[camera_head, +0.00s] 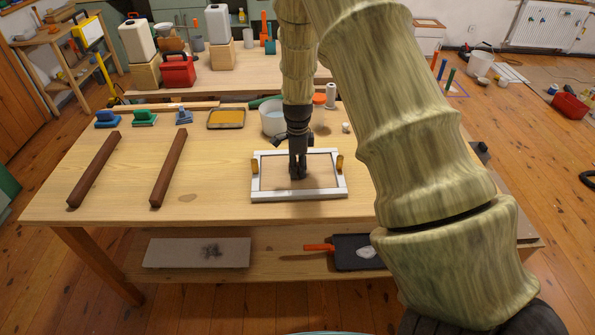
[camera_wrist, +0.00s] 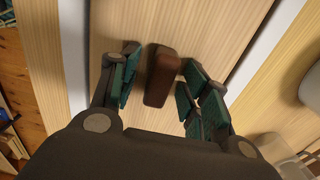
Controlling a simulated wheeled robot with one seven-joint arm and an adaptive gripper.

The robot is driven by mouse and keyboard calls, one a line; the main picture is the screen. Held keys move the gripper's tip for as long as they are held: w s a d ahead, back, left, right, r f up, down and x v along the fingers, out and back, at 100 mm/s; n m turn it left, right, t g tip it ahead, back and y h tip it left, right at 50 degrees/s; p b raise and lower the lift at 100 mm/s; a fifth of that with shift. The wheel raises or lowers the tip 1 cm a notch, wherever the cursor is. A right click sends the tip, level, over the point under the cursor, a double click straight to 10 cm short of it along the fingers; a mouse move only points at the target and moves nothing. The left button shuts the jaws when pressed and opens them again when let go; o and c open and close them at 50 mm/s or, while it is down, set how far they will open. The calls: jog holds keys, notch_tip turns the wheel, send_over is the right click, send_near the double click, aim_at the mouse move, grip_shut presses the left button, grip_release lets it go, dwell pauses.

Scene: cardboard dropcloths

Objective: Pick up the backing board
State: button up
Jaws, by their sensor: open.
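The backing board (camera_head: 274,176) is a pale wood panel lying flat inside a white frame (camera_head: 255,195) on the table. A brass-coloured turn piece sits on each side of the frame. My gripper (camera_head: 298,174) points down over the middle of the board. In the wrist view, a dark brown block-like handle (camera_wrist: 161,78) stands on the board (camera_wrist: 215,22), between the two fingers of my open gripper (camera_wrist: 157,82). A gap shows left of the handle; the right finger is very close, and I cannot tell whether it touches. In the head view my gripper hides the handle.
Two dark brown bars (camera_head: 95,168) (camera_head: 168,168) lie on the table's left. Behind are small blue and green tools, a yellow-filled tray (camera_head: 226,119) and a pale bucket (camera_head: 272,117). The table between the right bar and the frame is clear.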

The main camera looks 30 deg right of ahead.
grip_shut()
dwell(0.3)
